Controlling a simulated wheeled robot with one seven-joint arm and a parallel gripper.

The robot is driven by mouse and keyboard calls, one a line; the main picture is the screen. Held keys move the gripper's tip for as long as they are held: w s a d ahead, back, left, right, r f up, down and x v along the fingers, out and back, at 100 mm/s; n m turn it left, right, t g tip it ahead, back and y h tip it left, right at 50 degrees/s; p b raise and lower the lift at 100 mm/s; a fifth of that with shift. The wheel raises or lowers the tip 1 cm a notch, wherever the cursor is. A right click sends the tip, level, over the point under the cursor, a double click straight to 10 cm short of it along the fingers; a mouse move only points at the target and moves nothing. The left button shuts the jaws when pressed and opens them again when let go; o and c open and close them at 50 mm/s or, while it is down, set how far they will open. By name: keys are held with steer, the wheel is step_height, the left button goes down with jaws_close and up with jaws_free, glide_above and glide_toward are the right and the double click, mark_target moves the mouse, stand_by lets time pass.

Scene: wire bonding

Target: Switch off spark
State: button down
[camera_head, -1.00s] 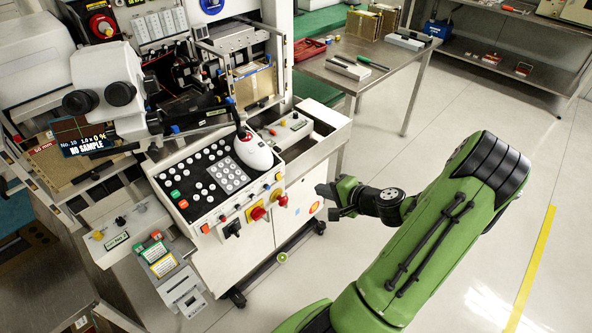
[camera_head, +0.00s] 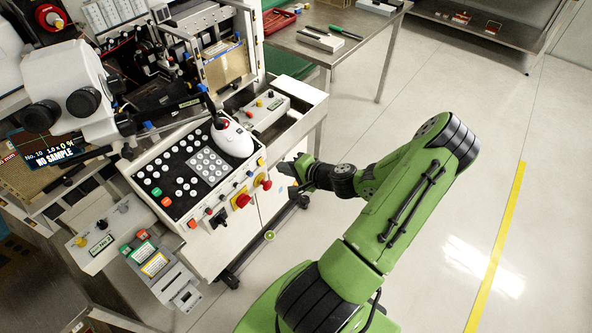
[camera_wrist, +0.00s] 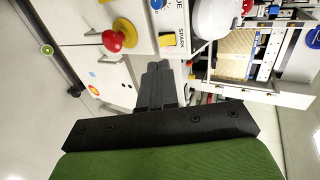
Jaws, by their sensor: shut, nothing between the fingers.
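The SPARK label (camera_wrist: 182,40) is on the white front panel in the wrist view, beside a small yellow switch (camera_wrist: 168,40). In the head view a yellow part (camera_head: 261,161) shows at the right end of the console's front edge. My gripper (camera_head: 289,178) is just right of that edge. In the wrist view my gripper (camera_wrist: 158,66) is shut and empty, its tips pointing toward the panel just below the yellow switch. I cannot tell whether they touch anything. The switch's on or off position is too small to tell.
A red knob (camera_wrist: 112,41) sticks out left of the label in the wrist view. The console (camera_head: 190,185) carries a red emergency button (camera_head: 243,201), a black rotary switch (camera_head: 219,219) and a white mouse-like handle (camera_head: 232,140). Open floor (camera_head: 420,110) lies to the right.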

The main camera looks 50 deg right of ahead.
mark_target(262, 160)
steer(key=x, duration=0.6)
steer(key=shift+w+f+b, duration=0.1)
steer(key=shift+b, duration=0.25)
steer(key=shift+w+r+t, duration=0.15)
steer(key=shift+r+t, duration=0.25)
steer(key=shift+r, duration=0.35)
